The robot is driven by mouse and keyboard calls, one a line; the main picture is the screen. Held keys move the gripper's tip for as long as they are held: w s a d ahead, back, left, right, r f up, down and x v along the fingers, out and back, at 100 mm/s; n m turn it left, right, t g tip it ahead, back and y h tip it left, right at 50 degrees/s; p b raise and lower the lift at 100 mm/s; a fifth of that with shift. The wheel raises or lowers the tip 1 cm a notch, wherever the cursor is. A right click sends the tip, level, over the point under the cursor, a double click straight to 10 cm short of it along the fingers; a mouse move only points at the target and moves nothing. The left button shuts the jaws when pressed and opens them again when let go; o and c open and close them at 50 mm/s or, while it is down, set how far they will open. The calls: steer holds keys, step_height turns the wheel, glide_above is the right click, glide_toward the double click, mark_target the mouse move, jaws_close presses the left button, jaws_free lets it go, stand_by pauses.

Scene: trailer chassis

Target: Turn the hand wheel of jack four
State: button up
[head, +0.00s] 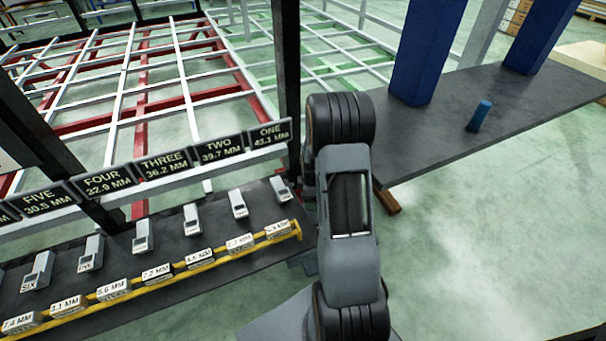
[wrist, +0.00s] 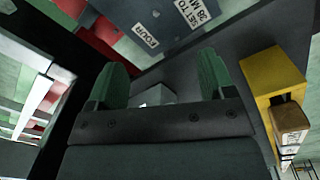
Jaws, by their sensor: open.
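In the wrist view my gripper (wrist: 163,82) is open, its two green fingertips apart. A small pale block (wrist: 157,95) shows partly between them, its lower part hidden by my gripper body; I cannot tell what it is. Ahead is a plate reading FOUR (wrist: 146,35) beside another plate starting "SET TO 28" (wrist: 196,12), cut off at the top edge. No hand wheel shows clearly. In the head view my arm covers the gripper. A sign reading FOUR, 32.9 MM (head: 103,182) stands in the row of signs at left.
In the head view, several small grey devices (head: 142,238) sit on a dark shelf behind a yellow rail (head: 170,276) with labelled blocks. A grey table (head: 450,125) with blue posts and a blue cylinder (head: 479,116) is at right. Green floor (head: 480,260) is clear at lower right.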

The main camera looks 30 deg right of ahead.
steer(key=a+r+m+p, duration=0.1)
steer(key=a+r+p, duration=0.2)
steer(key=r, duration=0.7)
steer(key=shift+a+r+m+t+p, duration=0.2)
steer(key=shift+m+t+p, duration=0.1)
steer(key=shift+m, duration=0.1)
steer(key=shift+f, duration=0.1)
steer(key=s+a+r+m+t+p, duration=0.1)
steer(key=s+a+r+m+p, duration=0.2)
steer(key=r+p, duration=0.4)
steer(key=s+a+r+m+p, duration=0.2)
steer(key=s+a+r+p, duration=0.4)
steer(key=r, duration=1.3)
steer(key=s+a+r+m+t+p, duration=0.1)
steer(key=s+a+r+m+p, duration=0.2)
steer(key=r, duration=1)
steer(key=s+a+p, duration=0.1)
steer(key=a+p, duration=0.2)
steer(key=p, duration=0.2)
steer(key=shift+s+m+t, duration=0.25)
steer(key=shift+m+t, duration=0.05)
